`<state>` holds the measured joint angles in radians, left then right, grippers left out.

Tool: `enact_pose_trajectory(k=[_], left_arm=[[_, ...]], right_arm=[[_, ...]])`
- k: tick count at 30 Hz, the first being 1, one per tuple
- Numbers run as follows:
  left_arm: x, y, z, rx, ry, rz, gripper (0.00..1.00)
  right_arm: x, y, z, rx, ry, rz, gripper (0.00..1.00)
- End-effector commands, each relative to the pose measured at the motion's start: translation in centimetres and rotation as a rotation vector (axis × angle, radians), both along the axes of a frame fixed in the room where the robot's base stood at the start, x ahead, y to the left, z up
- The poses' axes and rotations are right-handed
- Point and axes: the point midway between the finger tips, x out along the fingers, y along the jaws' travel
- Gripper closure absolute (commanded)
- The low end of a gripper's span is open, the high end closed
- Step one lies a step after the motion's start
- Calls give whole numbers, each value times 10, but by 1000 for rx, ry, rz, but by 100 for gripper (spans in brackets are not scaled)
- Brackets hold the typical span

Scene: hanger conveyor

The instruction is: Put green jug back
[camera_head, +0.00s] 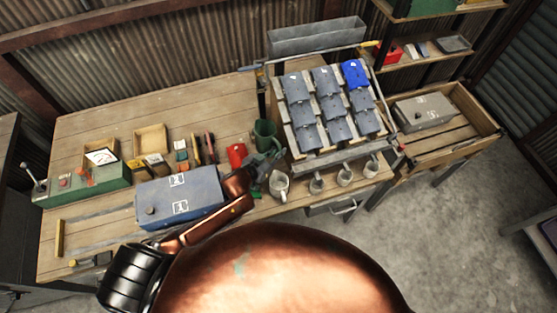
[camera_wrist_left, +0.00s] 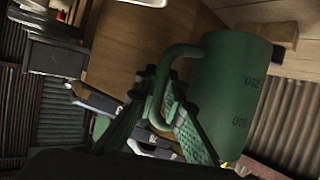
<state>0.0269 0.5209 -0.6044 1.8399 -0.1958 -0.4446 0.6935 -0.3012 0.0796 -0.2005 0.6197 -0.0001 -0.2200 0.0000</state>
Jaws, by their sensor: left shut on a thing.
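I cannot tell whether the jug's base touches the bench. My right gripper is in neither view.
Several grey mugs (camera_head: 344,176) stand in a row along the bench's front right. A red container (camera_head: 237,154) stands left of my gripper. A blue case (camera_head: 181,196) lies nearer. The plate rack (camera_head: 334,158) is close on the right. The bench's back left (camera_head: 190,103) is clear.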

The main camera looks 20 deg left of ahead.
Motion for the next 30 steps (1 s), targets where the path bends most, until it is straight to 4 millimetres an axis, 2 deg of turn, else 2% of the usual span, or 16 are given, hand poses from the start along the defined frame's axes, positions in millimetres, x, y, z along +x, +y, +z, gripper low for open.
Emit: enact_pose_trajectory(k=[1,3,10,17,28,29,30], left_arm=[[0,0,-11,-1,1,2,100],[0,0,-20,1,1,1,100],[0,0,-34,0,-1,1,100],[0,0,-65,0,0,0,100],[0,0,-69,0,-1,0,100],[0,0,-69,0,-1,0,90],[0,0,-69,0,-1,0,87]], right_arm=[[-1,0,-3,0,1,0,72],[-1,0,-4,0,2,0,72],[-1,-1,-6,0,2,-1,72],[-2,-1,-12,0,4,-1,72],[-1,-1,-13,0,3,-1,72],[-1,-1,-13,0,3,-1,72],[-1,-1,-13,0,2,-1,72]])
